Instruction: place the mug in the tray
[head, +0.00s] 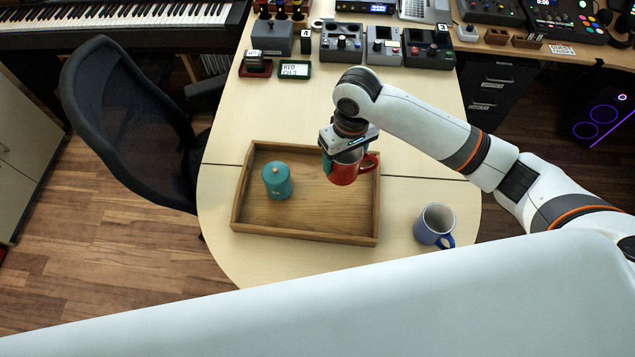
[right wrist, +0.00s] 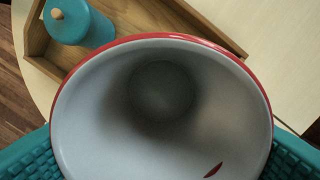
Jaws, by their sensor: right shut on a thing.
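A red mug (head: 343,173) is held by my right gripper (head: 342,154), over the right part of the wooden tray (head: 305,234). The gripper is shut on it. In the right wrist view the mug's white inside (right wrist: 160,110) fills most of the picture, with teal finger pads at both sides. The mug looks empty. I cannot tell whether its base touches the tray floor. A teal lidded jar (head: 277,181) stands in the left part of the tray; it also shows in the right wrist view (right wrist: 78,22). My left gripper is not in view.
A blue mug (head: 434,226) stands on the table right of the tray. Control boxes (head: 341,43) and small items line the far side of the table. A black chair (head: 130,120) is at the left. The tray floor between the jar and red mug is clear.

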